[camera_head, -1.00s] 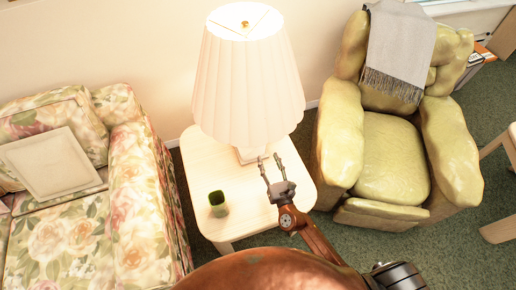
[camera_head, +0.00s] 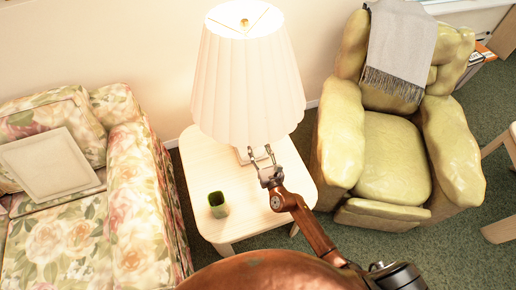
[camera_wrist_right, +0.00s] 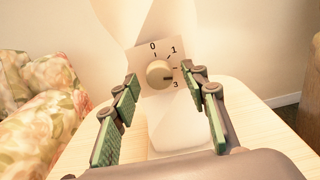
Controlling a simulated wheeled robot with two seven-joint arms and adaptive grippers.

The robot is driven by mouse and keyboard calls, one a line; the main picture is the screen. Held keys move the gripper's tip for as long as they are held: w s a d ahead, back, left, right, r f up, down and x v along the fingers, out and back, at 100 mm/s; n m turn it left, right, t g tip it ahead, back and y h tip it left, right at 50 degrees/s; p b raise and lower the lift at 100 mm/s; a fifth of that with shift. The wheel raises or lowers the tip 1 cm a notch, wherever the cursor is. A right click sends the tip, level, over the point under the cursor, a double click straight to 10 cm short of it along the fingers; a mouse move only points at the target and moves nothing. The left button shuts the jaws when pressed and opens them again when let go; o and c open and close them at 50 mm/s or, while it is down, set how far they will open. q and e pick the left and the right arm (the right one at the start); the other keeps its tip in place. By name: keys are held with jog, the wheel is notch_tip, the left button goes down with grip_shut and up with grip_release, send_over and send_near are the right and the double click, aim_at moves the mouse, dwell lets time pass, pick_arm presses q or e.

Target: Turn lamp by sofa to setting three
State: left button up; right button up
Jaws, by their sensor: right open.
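A lit table lamp with a pleated cream shade (camera_head: 247,85) stands on a light wooden side table (camera_head: 195,160) between the floral sofa (camera_head: 85,215) and an armchair. In the right wrist view, the lamp's round dial knob (camera_wrist_right: 158,72) sits on a square plate (camera_wrist_right: 148,58) marked 0, 1 and 3; a finger hides the number between 1 and 3. Contact cannot be told.
A small green cup (camera_head: 217,204) stands on the side table's front left. The yellow-green armchair (camera_head: 388,160), with a grey throw (camera_head: 398,50), is close on the right. Green carpet (camera_head: 355,250) is open in front.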

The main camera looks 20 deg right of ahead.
jog(key=shift+c, duration=0.5)
grip_shut()
pick_arm(q)
jog(key=shift+s+f, duration=0.1)
jog(key=w+d+b, duration=0.1)
jog(key=w+b, duration=0.5)
jog(key=w, duration=0.2)
jog(key=shift+w+f, duration=0.2)
jog(key=shift+f, duration=0.05)
pick_arm(e)
jog(key=shift+m, duration=5.1)
pick_arm(q)
jog(key=shift+d, duration=0.1)
pick_arm(e)
jog(key=shift+o, duration=0.5)
grip_release()
